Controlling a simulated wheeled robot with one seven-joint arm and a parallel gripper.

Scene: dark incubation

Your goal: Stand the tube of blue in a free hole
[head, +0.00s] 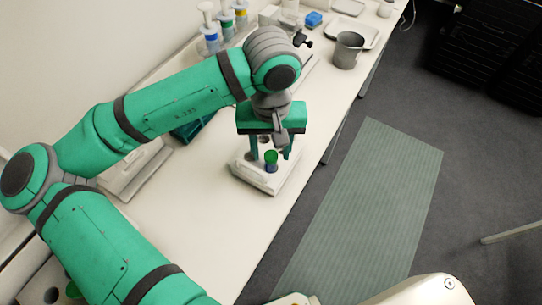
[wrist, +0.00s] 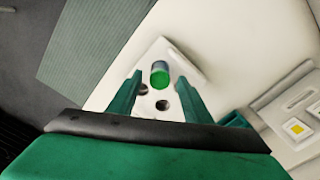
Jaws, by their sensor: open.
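The tube of blue (head: 271,162), with a green cap and blue below it, stands upright in a white rack (head: 257,183) on the bench. In the wrist view the tube (wrist: 159,77) shows cap towards me, near the rack's raised end. Two dark empty holes show in the rack (wrist: 135,110) on my side of the tube. My gripper (head: 271,155) is over the rack, fingers pointing down. In the wrist view my gripper (wrist: 160,86) is open, one finger each side of the tube, with gaps between. Whether the tube reaches the rack's floor is hidden.
Another green cap (head: 73,290) shows beside a holed rack at the lower left, partly behind my arm. Several white-topped bottles (head: 210,38), a grey cup (head: 347,50) and a white tray (head: 366,36) stand farther back. The bench's right edge is close to the rack.

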